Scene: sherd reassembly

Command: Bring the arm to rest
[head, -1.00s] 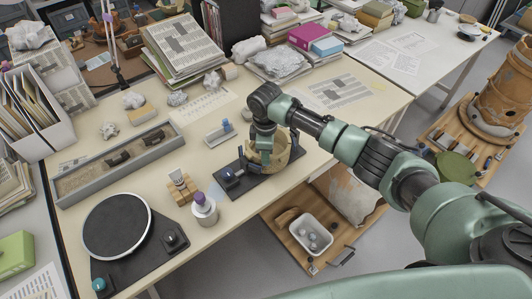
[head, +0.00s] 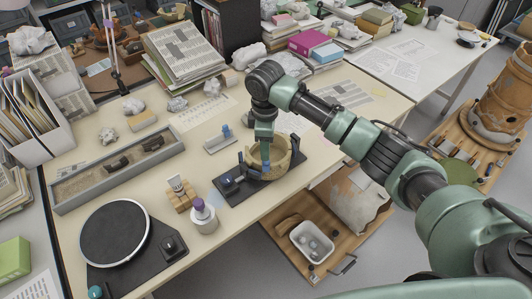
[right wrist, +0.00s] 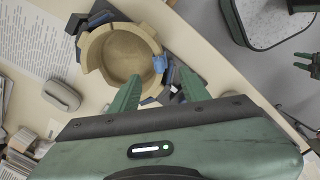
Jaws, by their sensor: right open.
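My right gripper (head: 263,150) is open and empty, just above and in front of a tan clay pot (head: 283,160) with a stepped, broken rim. In the right wrist view its two green fingers (right wrist: 158,88) are spread apart, and the pot (right wrist: 122,55) lies beyond their tips. The pot stands on a black base (head: 235,192) with dark upright posts. A blue spot shows at the pot's near side. Dark green prongs at the right edge of the right wrist view look like my left gripper (right wrist: 308,61); its jaw state is unclear.
A black turntable (head: 115,230), a purple-capped jar (head: 203,216) and a wooden block (head: 181,196) stand at the left front. A long grey sand tray (head: 75,193) lies behind. Paper stacks fill the back. A wooden board with a white tub (head: 299,235) sits below the table edge.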

